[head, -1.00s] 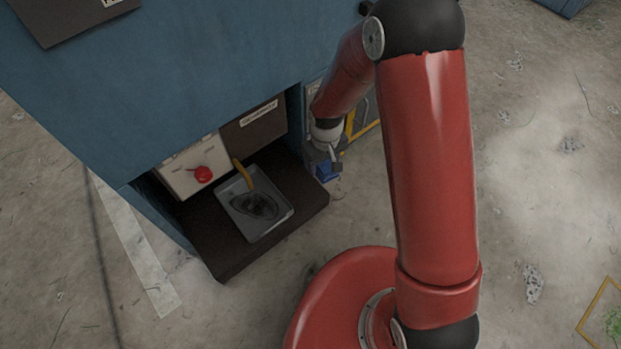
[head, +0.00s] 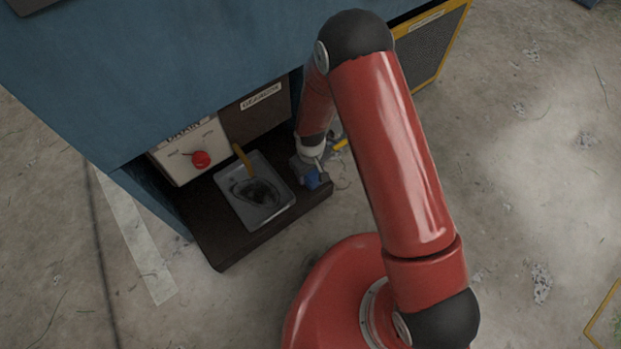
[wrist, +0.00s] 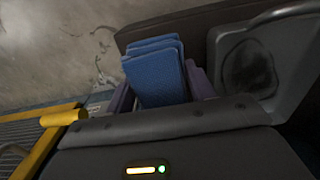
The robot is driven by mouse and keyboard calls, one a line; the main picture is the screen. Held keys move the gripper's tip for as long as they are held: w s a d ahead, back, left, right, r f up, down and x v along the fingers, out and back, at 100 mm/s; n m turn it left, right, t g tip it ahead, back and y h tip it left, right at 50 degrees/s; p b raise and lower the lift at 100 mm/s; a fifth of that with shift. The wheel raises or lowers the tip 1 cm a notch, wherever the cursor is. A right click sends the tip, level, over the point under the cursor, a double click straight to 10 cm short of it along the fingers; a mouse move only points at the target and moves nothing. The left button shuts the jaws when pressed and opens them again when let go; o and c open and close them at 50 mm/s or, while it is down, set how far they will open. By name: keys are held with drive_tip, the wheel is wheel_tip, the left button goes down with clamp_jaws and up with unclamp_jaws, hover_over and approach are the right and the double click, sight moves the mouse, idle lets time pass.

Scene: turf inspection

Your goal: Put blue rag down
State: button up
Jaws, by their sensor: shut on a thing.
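The blue rag (wrist: 158,75) is a folded blue cloth between the fingers of my gripper (wrist: 160,92) in the wrist view. My gripper is shut on it. In the head view the rag (head: 312,179) is a small blue patch below my gripper (head: 311,172), at the right end of the dark shelf (head: 233,247). I cannot tell whether the rag touches the shelf.
A grey metal tray (head: 279,209) with a dark stain lies on the shelf, left of my gripper. Behind it are a white panel with a red knob (head: 201,160) and a dark labelled box (head: 262,118). A yellow-framed grille (head: 432,52) stands at the right of the blue cabinet (head: 190,65).

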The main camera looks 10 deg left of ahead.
sight(310, 179)
drive_tip(key=shift+f+b, duration=0.3)
drive_tip(key=shift+f, duration=1.85)
drive_tip(key=shift+f, duration=0.15)
drive_tip(key=o, duration=1)
drive_tip(key=shift+c, duration=0.2)
wheel_tip(310, 179, up, 12)
drive_tip(key=shift+r+p, duration=0.15)
drive_tip(key=shift+p, duration=0.7)
